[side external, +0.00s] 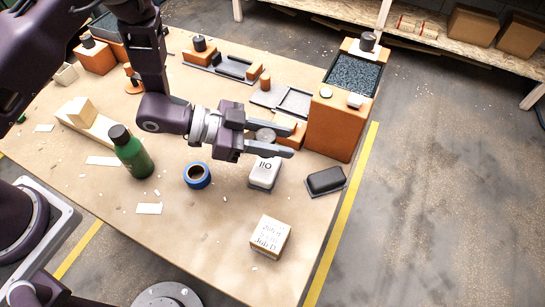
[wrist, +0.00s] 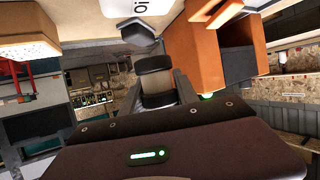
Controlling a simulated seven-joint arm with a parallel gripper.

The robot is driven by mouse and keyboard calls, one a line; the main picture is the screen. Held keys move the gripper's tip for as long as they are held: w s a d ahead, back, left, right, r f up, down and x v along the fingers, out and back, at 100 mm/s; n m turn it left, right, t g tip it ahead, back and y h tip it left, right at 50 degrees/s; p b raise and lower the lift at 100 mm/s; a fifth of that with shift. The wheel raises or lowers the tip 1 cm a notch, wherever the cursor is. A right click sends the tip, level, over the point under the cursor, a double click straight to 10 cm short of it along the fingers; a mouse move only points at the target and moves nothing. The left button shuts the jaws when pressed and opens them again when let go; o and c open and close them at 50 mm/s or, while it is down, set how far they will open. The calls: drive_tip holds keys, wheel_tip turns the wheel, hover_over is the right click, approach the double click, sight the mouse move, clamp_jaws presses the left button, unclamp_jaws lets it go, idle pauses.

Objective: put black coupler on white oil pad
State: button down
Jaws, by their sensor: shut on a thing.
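My gripper (side external: 277,142) is shut on the black coupler (side external: 265,135), a short dark grey cylinder between the fingers. In the wrist view the coupler (wrist: 154,64) shows a dark end and a lighter band, with the fingers on both sides. The white oil pad (side external: 265,172) lies on the table just below and in front of the gripper in the side view, its lettering upward. Part of the pad (wrist: 122,8) shows at the top of the wrist view. The coupler is held apart from the pad; its exact height is unclear.
A dark rounded block (side external: 325,180) lies right of the pad. A blue ring (side external: 197,175) and green bottle (side external: 131,152) stand left. A tall orange box (side external: 338,120) stands behind right. The table's front middle is mostly clear.

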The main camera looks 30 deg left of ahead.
sight(277, 164)
wheel_tip(277, 164, down, 6)
drive_tip(key=shift+r, duration=0.2)
drive_tip(key=shift+f, duration=0.15)
drive_tip(key=c, duration=0.9)
unclamp_jaws()
